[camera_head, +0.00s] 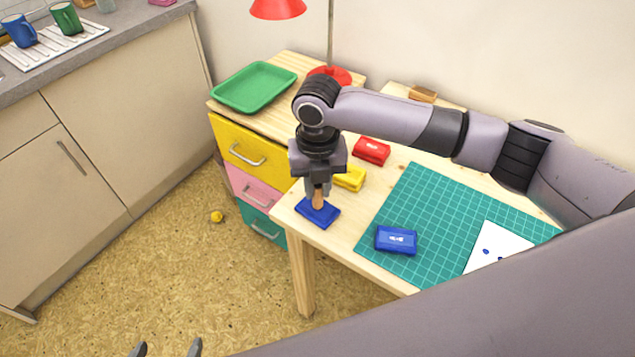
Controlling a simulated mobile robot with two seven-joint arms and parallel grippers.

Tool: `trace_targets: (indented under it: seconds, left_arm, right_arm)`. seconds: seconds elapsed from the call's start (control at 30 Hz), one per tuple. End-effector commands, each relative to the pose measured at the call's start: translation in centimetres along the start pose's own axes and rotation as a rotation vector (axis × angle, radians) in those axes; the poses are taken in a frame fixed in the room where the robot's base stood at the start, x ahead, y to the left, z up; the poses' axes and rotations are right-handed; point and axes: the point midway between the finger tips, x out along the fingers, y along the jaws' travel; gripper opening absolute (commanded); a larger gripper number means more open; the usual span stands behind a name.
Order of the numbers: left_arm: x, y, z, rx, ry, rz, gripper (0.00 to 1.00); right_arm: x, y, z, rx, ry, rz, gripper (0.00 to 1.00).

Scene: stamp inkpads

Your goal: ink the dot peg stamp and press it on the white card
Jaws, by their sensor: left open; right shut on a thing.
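My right gripper (318,190) points straight down and is shut on the wooden peg stamp (318,203). The stamp is upright, and its lower end meets the blue inkpad (328,217) near the table's front left corner. Whether it presses into the pad or just hovers is hard to tell. The white card (510,242) lies at the right on the green mat and bears blue dots; my arm hides part of it. My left gripper (167,349) is open and empty at the bottom edge, over the floor, with only its fingertips showing.
A blue block with a white label (397,240) lies on the green cutting mat (420,195). A yellow pad (350,178) and a red labelled one (371,151) stand behind the blue inkpad. A green tray (254,87) sits on the drawer unit, by a red lamp (277,8).

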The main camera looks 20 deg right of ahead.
Motion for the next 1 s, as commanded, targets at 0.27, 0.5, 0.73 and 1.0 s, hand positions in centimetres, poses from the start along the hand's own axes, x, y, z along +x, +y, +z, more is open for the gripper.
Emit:
trace_targets:
  seconds: [0.27,0.5,0.73,1.0]
  left_arm:
    - [-0.1,0.0,-0.1,0.0,0.0,0.0,1.0]
    - [-0.5,0.0,-0.7,0.0,0.0,0.0,1.0]
    - [-0.9,0.0,-1.2,0.0,0.0,0.0,1.0]
    - [-1.1,0.0,-1.5,0.0,0.0,0.0,1.0]
  right_arm:
    - [0.2,-0.1,-0.2,0.0,0.006,-0.004,0.0]
    - [-0.4,-0.1,-0.1,0.0,0.005,-0.003,0.0]
    - [-1.0,0.0,-0.1,0.0,0.003,-0.002,0.0]
    - [-1.1,0.0,-0.1,0.0,0.002,-0.001,0.0]
